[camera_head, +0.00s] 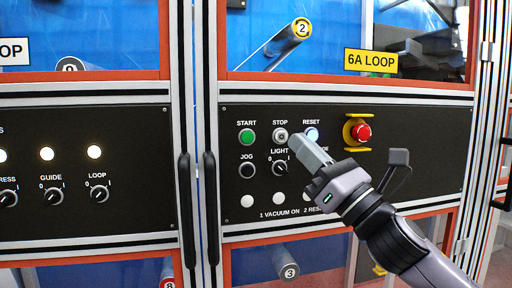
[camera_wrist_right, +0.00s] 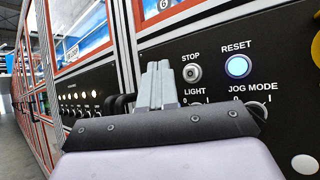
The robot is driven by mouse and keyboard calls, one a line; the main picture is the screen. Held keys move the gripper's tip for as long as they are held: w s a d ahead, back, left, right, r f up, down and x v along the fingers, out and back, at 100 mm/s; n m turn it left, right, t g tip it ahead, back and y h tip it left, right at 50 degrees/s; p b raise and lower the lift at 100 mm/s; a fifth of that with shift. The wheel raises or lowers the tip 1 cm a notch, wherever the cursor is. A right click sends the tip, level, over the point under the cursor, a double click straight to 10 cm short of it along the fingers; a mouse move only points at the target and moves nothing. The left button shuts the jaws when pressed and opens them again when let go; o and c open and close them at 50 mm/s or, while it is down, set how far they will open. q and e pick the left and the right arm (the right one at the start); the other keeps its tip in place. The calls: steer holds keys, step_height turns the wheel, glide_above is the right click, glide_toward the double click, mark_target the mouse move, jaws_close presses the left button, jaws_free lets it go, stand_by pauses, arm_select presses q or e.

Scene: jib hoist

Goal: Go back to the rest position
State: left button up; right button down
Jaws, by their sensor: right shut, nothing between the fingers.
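My right gripper (camera_head: 300,146) is shut and empty in front of the black control panel (camera_head: 420,140) in the head view. Its fingertips show just below and right of the STOP button (camera_head: 280,136) and left of the lit RESET button (camera_head: 312,134). In the right wrist view the shut fingers (camera_wrist_right: 158,85) stand upright, left of the STOP button and the glowing RESET button (camera_wrist_right: 238,66). I cannot tell whether the fingers touch the panel. The gripper hides part of the JOG MODE switch in the head view. My left gripper is not in view.
A green START button (camera_head: 246,136) and a red emergency stop (camera_head: 361,132) with a yellow guard flank the gripper. Black vertical door handles (camera_head: 210,205) stand out at the left. A second panel (camera_head: 85,165) with lit lamps and knobs lies further left.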

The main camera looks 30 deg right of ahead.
step_height(320, 180, down, 34)
steer(key=w+a+m+g+h+p, duration=0.2)
steer(key=m+g+h, duration=0.4)
steer(key=m, duration=1.6)
arm_select(q)
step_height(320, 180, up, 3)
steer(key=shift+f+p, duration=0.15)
steer(key=shift+p, duration=0.15)
arm_select(e)
steer(key=s+a+f+m+g, duration=0.3)
steer(key=s+a+f+m, duration=0.1)
steer(key=s+f+m, duration=0.3)
steer(key=s+a+f+m+g, duration=0.3)
steer(key=s+f+m, duration=0.5)
steer(key=s+f, duration=0.3)
step_height(320, 180, down, 4)
steer(key=shift+s+a+f+g+y, duration=0.15)
steer(key=shift+a+g+y, duration=0.25)
steer(key=shift+g, duration=0.4)
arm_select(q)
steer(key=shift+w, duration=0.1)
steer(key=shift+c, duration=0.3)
